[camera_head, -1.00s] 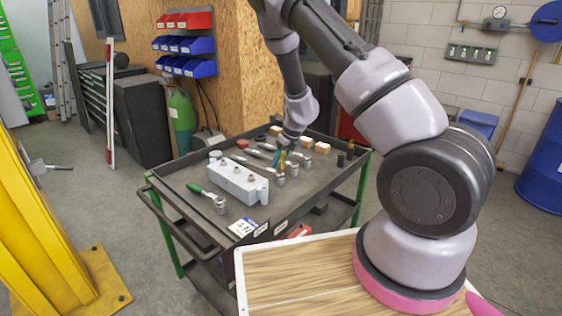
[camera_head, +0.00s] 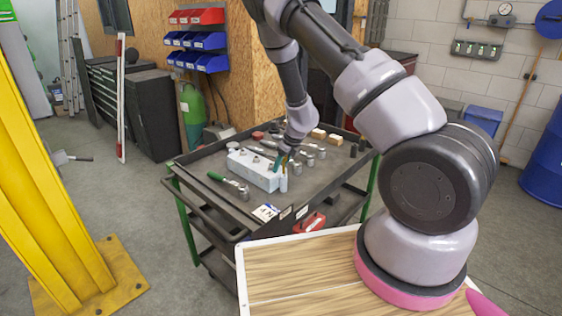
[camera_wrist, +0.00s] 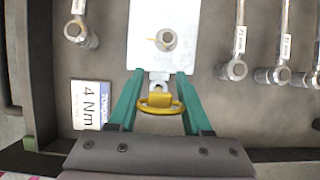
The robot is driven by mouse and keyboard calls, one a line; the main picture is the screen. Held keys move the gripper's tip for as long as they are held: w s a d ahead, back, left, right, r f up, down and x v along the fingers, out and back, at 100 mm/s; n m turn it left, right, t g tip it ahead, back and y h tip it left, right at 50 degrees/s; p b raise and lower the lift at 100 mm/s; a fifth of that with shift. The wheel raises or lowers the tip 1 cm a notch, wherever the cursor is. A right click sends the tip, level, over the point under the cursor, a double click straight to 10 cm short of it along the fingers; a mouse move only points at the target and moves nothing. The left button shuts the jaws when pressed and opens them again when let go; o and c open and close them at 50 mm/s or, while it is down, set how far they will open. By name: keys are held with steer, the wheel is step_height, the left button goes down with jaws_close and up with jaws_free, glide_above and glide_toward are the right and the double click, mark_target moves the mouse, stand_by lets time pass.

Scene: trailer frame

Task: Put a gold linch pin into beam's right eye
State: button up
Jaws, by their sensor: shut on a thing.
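My gripper (camera_head: 283,162) is over this end. In the wrist view, its green fingers (camera_wrist: 158,98) are closed on the gold linch pin (camera_wrist: 160,103), whose ring faces the camera.
The dark cart top (camera_head: 325,180) also carries a green-handled ratchet (camera_head: 230,185), a white label marked 4 Nm (camera_wrist: 90,105), several sockets and wrenches, and wooden blocks (camera_head: 319,134). A wrench (camera_wrist: 240,45) lies right of the beam. A yellow post (camera_head: 50,150) stands at left.

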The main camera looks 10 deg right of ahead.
steer(key=shift+f, duration=0.2)
stand_by(0.5)
steer(key=shift+f, duration=0.75)
steer(key=shift+r, duration=0.1)
steer(key=shift+r, duration=0.8)
steer(key=shift+f, duration=0.15)
steer(key=shift+f, duration=0.75)
steer(key=shift+r, duration=0.1)
steer(key=shift+r, duration=0.8)
steer(key=shift+f, duration=0.1)
